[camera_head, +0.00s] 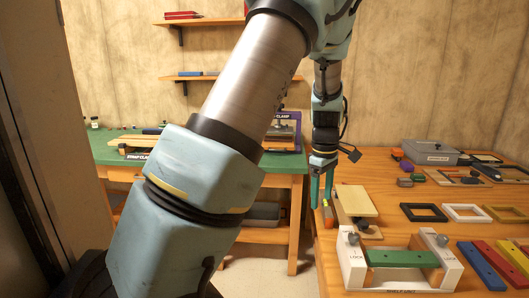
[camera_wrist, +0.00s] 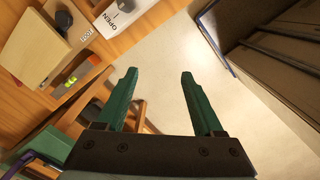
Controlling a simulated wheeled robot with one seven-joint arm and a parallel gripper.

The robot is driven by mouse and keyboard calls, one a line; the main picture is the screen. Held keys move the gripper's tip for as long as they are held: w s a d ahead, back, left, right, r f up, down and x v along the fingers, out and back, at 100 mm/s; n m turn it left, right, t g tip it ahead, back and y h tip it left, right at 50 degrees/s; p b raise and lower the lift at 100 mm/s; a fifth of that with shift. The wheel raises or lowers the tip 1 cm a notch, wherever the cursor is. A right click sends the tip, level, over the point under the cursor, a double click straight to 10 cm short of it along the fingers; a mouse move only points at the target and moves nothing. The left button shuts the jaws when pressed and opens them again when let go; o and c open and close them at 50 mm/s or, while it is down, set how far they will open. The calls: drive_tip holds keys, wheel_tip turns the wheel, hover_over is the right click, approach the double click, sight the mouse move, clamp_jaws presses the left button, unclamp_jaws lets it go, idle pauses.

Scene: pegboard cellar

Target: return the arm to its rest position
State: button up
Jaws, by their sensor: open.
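My gripper (camera_head: 321,190) hangs from my arm just off the left edge of the wooden table, its two green fingers pointing down. In the wrist view my gripper (camera_wrist: 158,80) is open, with the fingers apart and nothing between them. Pale floor shows beyond the fingertips. My arm crosses the middle of the head view and hides part of the wall and the green bench.
The wooden table (camera_head: 388,158) at right holds a white-ended fixture with a green bar (camera_head: 402,257), a light wooden block (camera_head: 355,201), coloured bars, small frames and a grey case (camera_head: 430,152). A green-topped bench (camera_head: 107,156) stands behind. Floor between them is clear.

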drive_tip(key=s+a+r+m, duration=0.1)
drive_tip(key=s+a+m, duration=0.4)
drive_tip(key=a, duration=0.7)
drive_tip(key=s+a+r+m+t, duration=0.1)
drive_tip(key=s+a+m, duration=0.3)
drive_tip(key=s+a, duration=0.3)
drive_tip(key=a, duration=0.5)
drive_tip(key=shift+s+a+r+m+t, duration=0.2)
drive_tip(key=shift+a+r+m+t, duration=0.1)
drive_tip(key=shift+m, duration=0.1)
drive_tip(key=shift+d, duration=0.1)
